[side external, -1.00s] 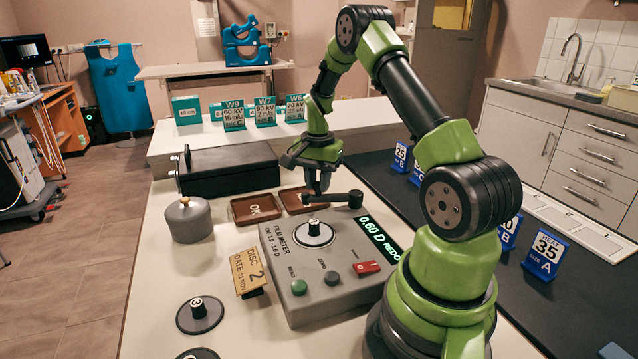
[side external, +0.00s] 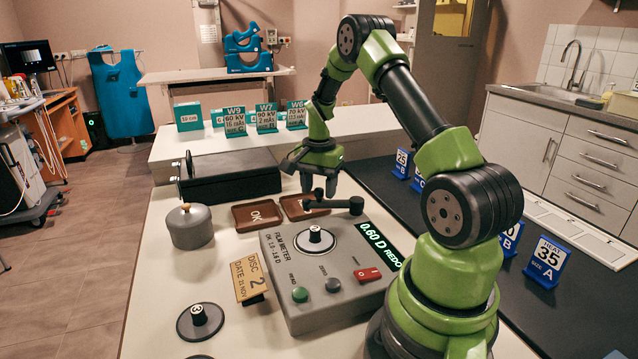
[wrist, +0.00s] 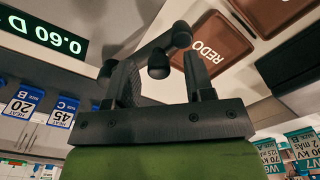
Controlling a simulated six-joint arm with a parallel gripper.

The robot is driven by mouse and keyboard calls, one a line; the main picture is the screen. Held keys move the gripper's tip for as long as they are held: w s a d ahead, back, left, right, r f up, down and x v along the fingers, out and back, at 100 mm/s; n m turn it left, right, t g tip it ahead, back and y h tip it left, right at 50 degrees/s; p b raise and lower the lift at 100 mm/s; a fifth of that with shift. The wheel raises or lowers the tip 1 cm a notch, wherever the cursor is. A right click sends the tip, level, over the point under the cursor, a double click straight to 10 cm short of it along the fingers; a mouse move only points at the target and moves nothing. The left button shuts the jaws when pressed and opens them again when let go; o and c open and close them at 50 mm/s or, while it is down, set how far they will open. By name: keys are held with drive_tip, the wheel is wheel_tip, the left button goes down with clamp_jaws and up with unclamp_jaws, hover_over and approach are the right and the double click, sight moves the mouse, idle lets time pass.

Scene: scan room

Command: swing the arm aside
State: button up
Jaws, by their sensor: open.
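The film meter (side external: 345,298) is a grey box with a green display reading 0.60 D REDO, which also shows in the wrist view (wrist: 42,38). Its black swing arm (side external: 335,204) extends left from a pivot at the meter's back right corner, behind the disc seat. A disc marked 2 (side external: 315,237) sits on the round seat, uncovered by the arm. My gripper (side external: 319,188) is open, pointing down just above the swing arm's free end. In the wrist view, the arm's dark knob (wrist: 159,64) appears between my fingers (wrist: 162,75); contact cannot be told.
Brown OK (side external: 257,216) and REDO (side external: 290,210) trays lie behind the meter. A black box (side external: 230,176) and grey lidded pot (side external: 190,228) stand left. A disc marked 3 (side external: 199,320) lies front left, and a yellow card (side external: 250,280) stands by the meter. Blue signs (side external: 547,262) stand right.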

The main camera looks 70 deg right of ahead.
wheel_tip(320, 180, up, 10)
idle(0.5)
drive_tip(key=a+r+n+t, duration=0.2)
drive_tip(key=a+r+n, duration=0.2)
drive_tip(key=a+r, duration=0.5)
drive_tip(key=s+a+r+n+t+y, duration=0.1)
drive_tip(key=s+a+n+t, duration=0.1)
drive_tip(key=s+a+n, duration=0.3)
drive_tip(key=s+a+r+n+t+y, duration=0.1)
drive_tip(key=s+a+n+t, duration=0.2)
drive_tip(key=a, duration=1)
drive_tip(key=s+n, duration=0.2)
drive_tip(key=s, duration=0.3)
drive_tip(key=shift+s+r, duration=0.15)
drive_tip(key=shift+r, duration=0.2)
